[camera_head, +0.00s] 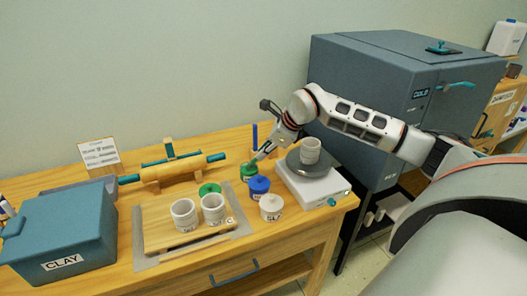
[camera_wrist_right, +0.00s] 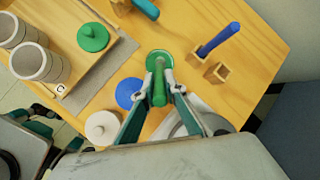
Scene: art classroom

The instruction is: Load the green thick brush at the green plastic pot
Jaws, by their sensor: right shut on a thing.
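The green plastic pot (camera_head: 248,174) stands open on the table, left of the wheel; it also shows in the right wrist view (camera_wrist_right: 151,54). My right gripper (camera_wrist_right: 158,90) is shut on the green thick brush (camera_wrist_right: 158,76), just above the pot. In the head view my right gripper (camera_head: 269,149) leans down toward the pot from the upper right. The brush's lower end is at the pot's mouth, and I cannot tell how deep it reaches. A green lid (camera_head: 209,189) lies on the board. My left gripper is not in view.
A blue pot (camera_head: 259,188) and a white pot (camera_head: 271,208) stand close in front. A blue brush (camera_wrist_right: 218,40) stands in a wooden holder beside an empty holder (camera_wrist_right: 222,72). The wheel (camera_head: 313,188) carries a cup. Two cups (camera_head: 185,216) stand on the board.

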